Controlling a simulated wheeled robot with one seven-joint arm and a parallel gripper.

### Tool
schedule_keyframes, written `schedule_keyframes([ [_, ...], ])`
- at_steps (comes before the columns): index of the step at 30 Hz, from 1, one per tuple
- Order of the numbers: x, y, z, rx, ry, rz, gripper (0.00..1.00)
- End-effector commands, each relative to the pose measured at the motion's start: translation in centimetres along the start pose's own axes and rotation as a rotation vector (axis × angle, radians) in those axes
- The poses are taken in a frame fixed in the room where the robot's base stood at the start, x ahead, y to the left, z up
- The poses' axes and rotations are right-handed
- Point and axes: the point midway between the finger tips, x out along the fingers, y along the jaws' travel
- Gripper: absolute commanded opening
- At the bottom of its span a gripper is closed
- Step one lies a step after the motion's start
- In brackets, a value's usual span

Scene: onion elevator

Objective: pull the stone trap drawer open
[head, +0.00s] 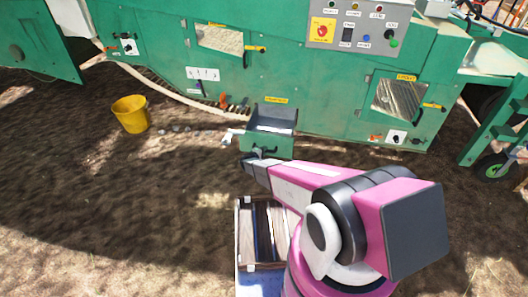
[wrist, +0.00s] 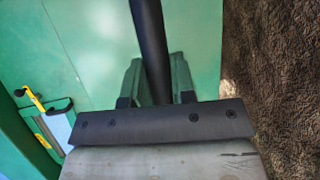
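The stone trap drawer (head: 268,146) is a green box low on the green machine, below a small yellow label (head: 277,100). It stands out from the machine's side, and its dark grey inside shows from above. A dark bar handle (wrist: 150,40) runs down the wrist view in front of a green panel. My gripper (head: 256,158) is at the drawer's front in the head view. In the wrist view my gripper (wrist: 157,85) has one finger on each side of the bar, close against it. The fingertips are small and partly hidden in the head view.
A yellow bucket (head: 131,114) stands on the soil to the left, with several stones (head: 185,128) between it and the drawer. A control panel (head: 352,27) is above right. A wheeled green frame (head: 495,130) stands at the right. Open soil lies before the drawer.

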Motion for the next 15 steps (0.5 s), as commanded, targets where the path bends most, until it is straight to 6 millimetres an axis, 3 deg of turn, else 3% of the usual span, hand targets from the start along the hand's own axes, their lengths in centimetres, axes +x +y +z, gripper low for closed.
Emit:
schedule_keyframes([
  [1,0.1,0.0,-0.1,0.001,0.0,0.0,0.4],
  [2,0.1,0.0,-0.1,0.001,0.0,0.0,0.48],
  [11,-0.1,0.0,0.0,0.0,0.0,0.0,0.48],
  [15,-1.3,0.1,0.0,0.0,0.001,0.0,0.48],
])
